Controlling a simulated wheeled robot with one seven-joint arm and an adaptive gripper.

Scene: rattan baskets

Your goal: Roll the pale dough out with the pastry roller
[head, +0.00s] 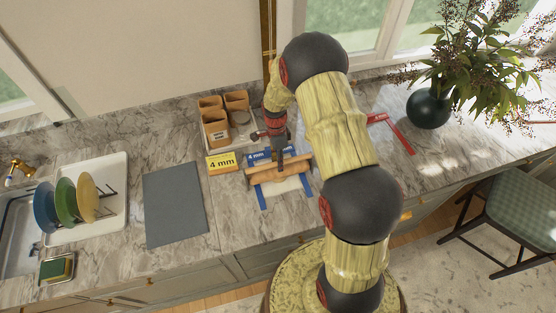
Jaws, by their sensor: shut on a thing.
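The wooden pastry roller (266,177) lies crosswise on the counter in the head view. My gripper (281,163) comes down from above and is shut on the middle of the roller. A pale patch, which looks like the dough (281,188), shows just in front of the roller, between two blue strips (262,199). The roller and gripper hide the rest of it. I cannot tell how thick the dough is or whether the roller touches it.
A red guide (391,132) lies to the right, beyond my arm.

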